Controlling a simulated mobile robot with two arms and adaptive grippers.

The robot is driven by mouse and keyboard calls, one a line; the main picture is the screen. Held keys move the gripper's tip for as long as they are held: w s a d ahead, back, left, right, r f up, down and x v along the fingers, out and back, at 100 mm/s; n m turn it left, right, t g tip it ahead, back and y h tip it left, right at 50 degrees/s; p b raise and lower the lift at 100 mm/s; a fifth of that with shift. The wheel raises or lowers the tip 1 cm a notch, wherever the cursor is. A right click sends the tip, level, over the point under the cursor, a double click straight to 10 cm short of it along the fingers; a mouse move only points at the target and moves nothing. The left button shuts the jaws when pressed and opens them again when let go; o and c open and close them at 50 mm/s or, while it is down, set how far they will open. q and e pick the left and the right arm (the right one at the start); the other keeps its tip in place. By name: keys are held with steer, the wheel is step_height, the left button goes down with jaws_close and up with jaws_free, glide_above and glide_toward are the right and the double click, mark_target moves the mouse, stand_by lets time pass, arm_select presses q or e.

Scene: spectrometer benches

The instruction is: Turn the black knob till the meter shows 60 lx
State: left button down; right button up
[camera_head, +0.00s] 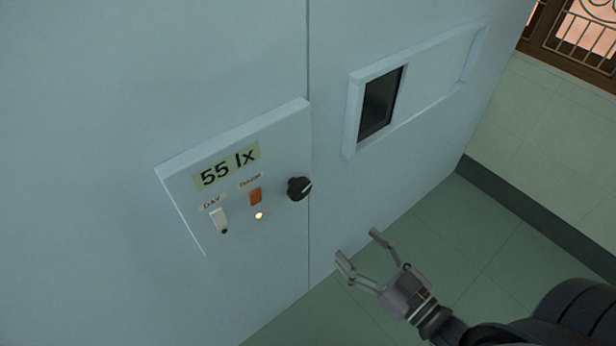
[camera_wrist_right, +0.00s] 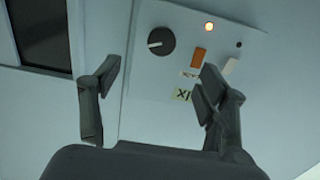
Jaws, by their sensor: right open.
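The black knob (camera_head: 298,189) sits at the right side of a pale control panel (camera_head: 285,130) on the wall. Its light pointer mark points up and to the right in the head view. The meter (camera_head: 228,166) on the panel reads 55 lx. My right gripper (camera_head: 357,250) is open and empty, below and to the right of the knob, apart from it. In the right wrist view the knob (camera_wrist_right: 160,41) shows beyond the open fingers (camera_wrist_right: 155,85), and the meter (camera_wrist_right: 183,95) is partly hidden by a finger. My left gripper is not in view.
The panel also carries an orange switch (camera_head: 256,196), a white switch labelled DAY (camera_head: 218,218) and a lit lamp (camera_head: 259,216). A framed window with a dark pane (camera_head: 380,104) is right of the panel. Open floor (camera_head: 450,240) lies below right.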

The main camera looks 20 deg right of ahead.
steer(key=r, duration=0.1)
glide_toward(302, 193)
steer(key=p+x, duration=0.3)
steer(key=x, duration=0.6)
steer(key=shift+w, duration=0.3)
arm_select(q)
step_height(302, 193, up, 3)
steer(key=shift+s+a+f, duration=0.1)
arm_select(e)
steer(key=shift+c, duration=0.4)
